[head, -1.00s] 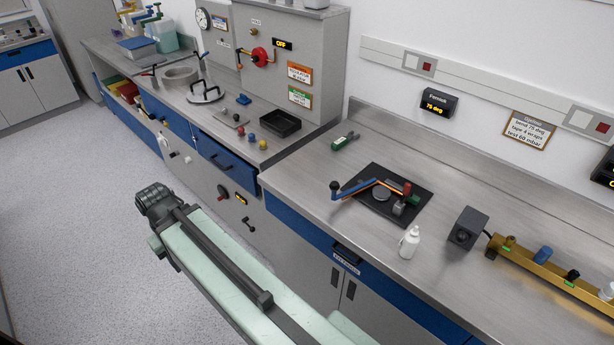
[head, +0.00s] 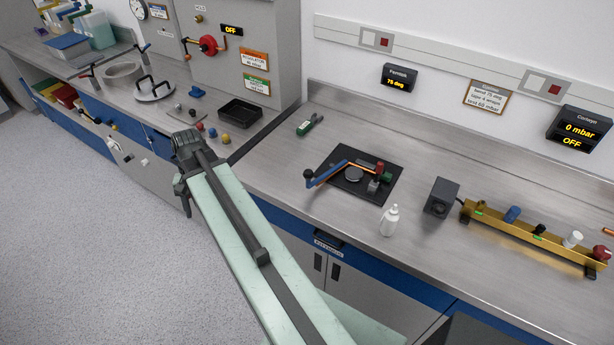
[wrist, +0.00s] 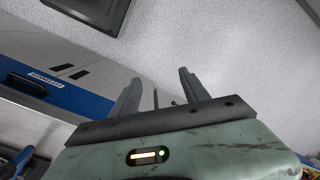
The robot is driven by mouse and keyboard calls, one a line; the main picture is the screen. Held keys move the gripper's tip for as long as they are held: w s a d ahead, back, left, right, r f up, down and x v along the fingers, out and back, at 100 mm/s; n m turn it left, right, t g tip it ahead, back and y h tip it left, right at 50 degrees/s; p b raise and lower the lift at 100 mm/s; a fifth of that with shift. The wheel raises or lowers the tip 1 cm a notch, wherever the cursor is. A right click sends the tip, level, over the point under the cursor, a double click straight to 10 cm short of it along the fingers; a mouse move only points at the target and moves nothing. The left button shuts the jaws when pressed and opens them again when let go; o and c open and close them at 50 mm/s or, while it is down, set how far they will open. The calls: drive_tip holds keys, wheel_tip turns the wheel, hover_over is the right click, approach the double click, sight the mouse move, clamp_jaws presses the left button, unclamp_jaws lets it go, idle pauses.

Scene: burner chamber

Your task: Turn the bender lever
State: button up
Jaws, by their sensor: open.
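The bender is a black plate (head: 379,196) on the steel bench, with a round grey disc (head: 354,174) and a copper-coloured strip across it. Its blue lever (head: 328,172) points to the left and ends in a dark knob (head: 309,175) past the plate's left edge. My gripper (wrist: 160,90) shows in the wrist view with its two fingers apart and nothing between them. It points toward the floor and the blue-and-grey cabinet fronts, well away from the lever. In the head view my arm lies left of the bender, and the fingers are not clear.
A white bottle (head: 389,220) stands in front of the bender, with a dark grey box (head: 441,197) and a brass rail (head: 528,234) to its right. A green tool (head: 310,124) lies behind it. A display (head: 399,77) reads 75 deg. Bench left of the lever is clear.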

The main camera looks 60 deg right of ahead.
drive_tip(key=s+d+r+m+t+y+p, duration=0.1)
drive_tip(key=s+d+m, duration=0.25)
drive_tip(key=d, duration=0.45)
drive_tip(key=s+d+r+m, duration=0.2)
drive_tip(key=s+d+m, duration=0.15)
drive_tip(key=d, duration=0.35)
wheel_tip(320, 180, up, 2)
drive_tip(key=m+t+p, duration=0.2)
drive_tip(key=m, duration=0.9)
hover_over(308, 179)
drive_tip(key=s+d, duration=0.1)
drive_tip(key=d, duration=0.3)
drive_tip(key=b+x, duration=0.4)
drive_tip(key=x, duration=0.1)
drive_tip(key=b+x, duration=0.2)
drive_tip(key=b, duration=0.1)
drive_tip(key=shift+s+a+f, duration=0.1)
drive_tip(key=shift+s+a, duration=0.05)
drive_tip(key=shift+a, duration=0.15)
drive_tip(key=shift+a+f+b, duration=0.15)
drive_tip(key=shift+f+b, duration=0.15)
drive_tip(key=shift+r, duration=0.15)
clamp_jaws()
